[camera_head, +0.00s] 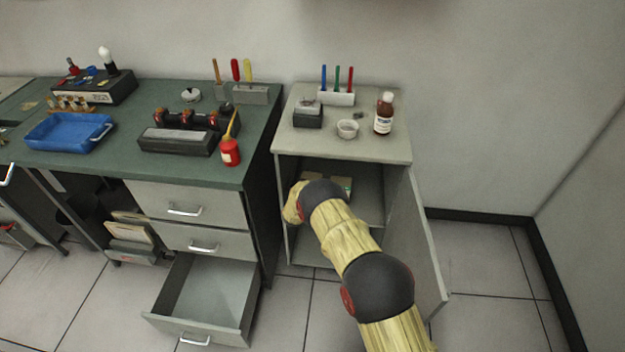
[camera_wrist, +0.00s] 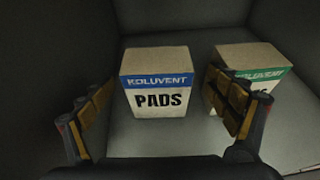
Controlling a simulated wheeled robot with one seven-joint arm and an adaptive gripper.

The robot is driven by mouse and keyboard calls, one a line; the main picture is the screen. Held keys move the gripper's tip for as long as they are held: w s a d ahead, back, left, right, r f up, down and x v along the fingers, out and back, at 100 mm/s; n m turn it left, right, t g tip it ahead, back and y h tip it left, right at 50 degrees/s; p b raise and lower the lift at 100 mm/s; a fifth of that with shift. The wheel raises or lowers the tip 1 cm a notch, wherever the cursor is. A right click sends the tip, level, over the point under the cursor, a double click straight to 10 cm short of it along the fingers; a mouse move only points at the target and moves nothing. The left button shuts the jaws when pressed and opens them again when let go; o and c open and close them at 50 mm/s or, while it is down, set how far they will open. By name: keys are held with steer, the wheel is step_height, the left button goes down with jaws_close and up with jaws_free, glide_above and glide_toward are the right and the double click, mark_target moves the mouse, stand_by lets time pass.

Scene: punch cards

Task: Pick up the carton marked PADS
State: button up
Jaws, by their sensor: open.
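The carton marked PADS (camera_wrist: 158,84) is a pale box with a blue KOLUVENT band. In the wrist view it stands upright inside the cabinet, between and beyond the fingers of my gripper (camera_wrist: 158,122). My gripper is open and empty, with no visible contact on the carton.
A second carton (camera_wrist: 265,68) with a green KOLUVENT band stands to the right, partly behind my right finger. The cabinet door (camera_head: 418,245) hangs open at the right. A drawer (camera_head: 205,295) is pulled out at the left. Cabinet walls enclose the space around the cartons.

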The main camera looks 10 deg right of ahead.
steer(key=b+x, duration=0.1)
steer(key=x, duration=0.2)
steer(key=shift+w, duration=0.15)
steer(key=b+x, duration=0.2)
steer(key=x, duration=0.2)
steer(key=shift+b, duration=0.4)
steer(key=shift+w+d+f, duration=0.1)
steer(key=shift+w+d, duration=0.05)
steer(key=shift+w, duration=0.4)
steer(key=shift+c, duration=0.6)
steer(key=c, duration=1.1)
steer(key=shift+c, duration=0.6)
